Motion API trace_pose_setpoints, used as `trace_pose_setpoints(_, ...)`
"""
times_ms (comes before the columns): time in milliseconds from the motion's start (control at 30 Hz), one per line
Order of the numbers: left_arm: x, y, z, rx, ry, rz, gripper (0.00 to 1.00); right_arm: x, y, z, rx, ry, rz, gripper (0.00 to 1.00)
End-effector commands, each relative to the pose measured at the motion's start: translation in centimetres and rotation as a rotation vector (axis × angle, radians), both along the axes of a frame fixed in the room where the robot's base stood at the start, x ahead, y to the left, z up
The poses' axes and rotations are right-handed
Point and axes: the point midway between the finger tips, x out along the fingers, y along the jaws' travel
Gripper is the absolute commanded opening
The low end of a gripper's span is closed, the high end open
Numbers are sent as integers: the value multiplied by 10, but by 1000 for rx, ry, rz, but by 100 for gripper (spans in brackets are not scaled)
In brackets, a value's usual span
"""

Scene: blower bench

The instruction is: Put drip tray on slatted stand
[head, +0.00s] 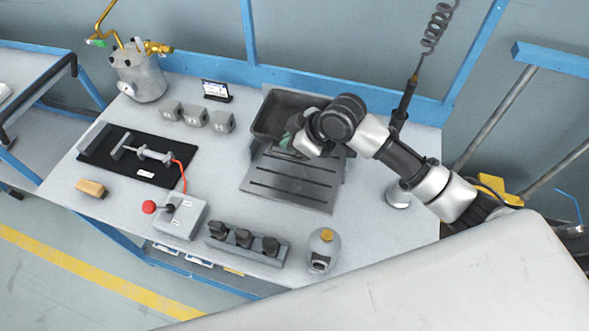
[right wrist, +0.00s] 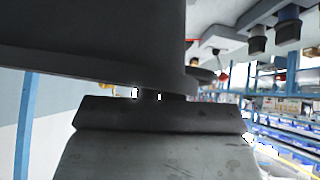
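The drip tray (head: 273,109) is a dark, open, rectangular tray at the back centre of the bench. It overlaps the back part of the slatted stand (head: 293,188), a grey sloping plate with long slots. Whether the tray rests on the stand or hangs above it I cannot tell. My right gripper (head: 294,137) is at the tray's near right side, and its wrist hides that corner. In the right wrist view the tray's dark wall and rim (right wrist: 90,45) are close against the gripper. The fingertips are hidden, so their grip is unclear. My left gripper is out of view.
Several grey blocks (head: 195,116) and a small sign (head: 216,91) stand left of the tray. A black mat (head: 104,151) lies at the left. A switch box (head: 181,215), a socket rack (head: 247,243) and a round bottle (head: 323,248) line the front edge.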

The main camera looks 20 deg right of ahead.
Motion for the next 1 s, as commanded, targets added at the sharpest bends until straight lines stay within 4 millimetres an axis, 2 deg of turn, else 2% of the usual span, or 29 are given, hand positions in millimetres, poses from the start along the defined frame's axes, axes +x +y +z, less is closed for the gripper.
trace_pose_setpoints(33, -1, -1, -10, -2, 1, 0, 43, 0, 0, -12, 1, 0, -1, 0)
trace_pose_setpoints(300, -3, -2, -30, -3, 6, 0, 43, 0, 1, -40, 2, 0, 1, 0)
trace_pose_setpoints(433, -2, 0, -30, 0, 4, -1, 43, 0, 1, -52, 3, 3, 0, 0)
trace_pose_setpoints(633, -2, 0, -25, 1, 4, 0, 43, 0, 1, -89, 2, 5, -1, 0)
trace_pose_setpoints(867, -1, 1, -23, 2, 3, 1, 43, 0, 1, -113, 2, 2, 0, 0)
trace_pose_setpoints(1000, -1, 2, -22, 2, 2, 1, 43, 0, 1, -134, 2, 3, -1, 0)
